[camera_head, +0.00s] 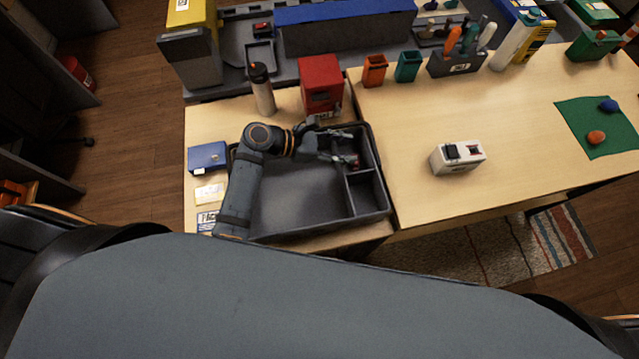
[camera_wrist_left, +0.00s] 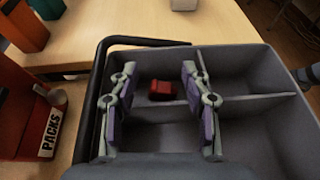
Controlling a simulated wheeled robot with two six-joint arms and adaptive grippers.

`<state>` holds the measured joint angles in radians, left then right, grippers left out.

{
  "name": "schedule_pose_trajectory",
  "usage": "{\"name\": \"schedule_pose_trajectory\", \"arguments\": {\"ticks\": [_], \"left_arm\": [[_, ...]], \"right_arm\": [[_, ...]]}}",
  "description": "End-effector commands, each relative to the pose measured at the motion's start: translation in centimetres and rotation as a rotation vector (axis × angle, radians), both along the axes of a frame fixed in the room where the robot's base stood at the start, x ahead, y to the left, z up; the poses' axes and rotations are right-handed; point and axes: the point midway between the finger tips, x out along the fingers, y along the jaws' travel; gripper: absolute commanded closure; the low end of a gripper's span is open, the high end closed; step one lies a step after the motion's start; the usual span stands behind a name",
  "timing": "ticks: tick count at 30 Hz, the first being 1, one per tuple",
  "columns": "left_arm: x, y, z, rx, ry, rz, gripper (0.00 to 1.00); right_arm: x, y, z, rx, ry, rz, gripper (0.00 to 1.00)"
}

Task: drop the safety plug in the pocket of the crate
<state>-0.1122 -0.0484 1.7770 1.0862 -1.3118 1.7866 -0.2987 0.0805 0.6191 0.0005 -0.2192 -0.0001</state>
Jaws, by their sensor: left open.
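The grey crate (camera_head: 270,232) stands on the left part of the table, with two small pockets along its right side. My left gripper (camera_head: 345,147) is over the far pocket, its fingers spread wide. The red safety plug (camera_wrist_left: 160,90) shows between the fingers (camera_wrist_left: 157,102) in the left wrist view, with a gap on both sides. It appears inside the far pocket; whether it rests flat on the floor is hard to tell. In the head view the plug (camera_head: 354,160) is partly hidden by the gripper. My right gripper is out of view.
A red box (camera_head: 320,84) and a bottle (camera_head: 261,90) stand just behind the crate. A blue case (camera_head: 207,157) sits left of it. A white device (camera_head: 457,157) stands to the right, with free table around it. The crate's large compartment looks empty.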

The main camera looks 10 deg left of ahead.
Motion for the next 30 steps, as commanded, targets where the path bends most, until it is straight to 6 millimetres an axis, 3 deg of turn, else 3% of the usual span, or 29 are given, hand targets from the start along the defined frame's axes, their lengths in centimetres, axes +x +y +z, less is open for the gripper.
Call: {"name": "schedule_pose_trajectory", "arguments": {"ticks": [6, 12, 18, 30], "left_arm": [[-1.8, 4.9, 1.9, 0.009, 0.000, -0.003, 0.53], [-2.8, 7.9, 3.3, 0.006, 0.000, -0.003, 0.53], [-3.2, 9.0, 3.9, 0.002, 0.001, -0.002, 0.53], [-3.2, 9.0, 4.0, 0.000, 0.001, -0.002, 0.53]], "right_arm": [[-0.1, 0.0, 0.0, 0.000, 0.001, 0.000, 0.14], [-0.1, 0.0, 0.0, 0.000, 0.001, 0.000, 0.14], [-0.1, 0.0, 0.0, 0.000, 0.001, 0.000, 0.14], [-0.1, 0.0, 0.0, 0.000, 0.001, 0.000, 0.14]]}}
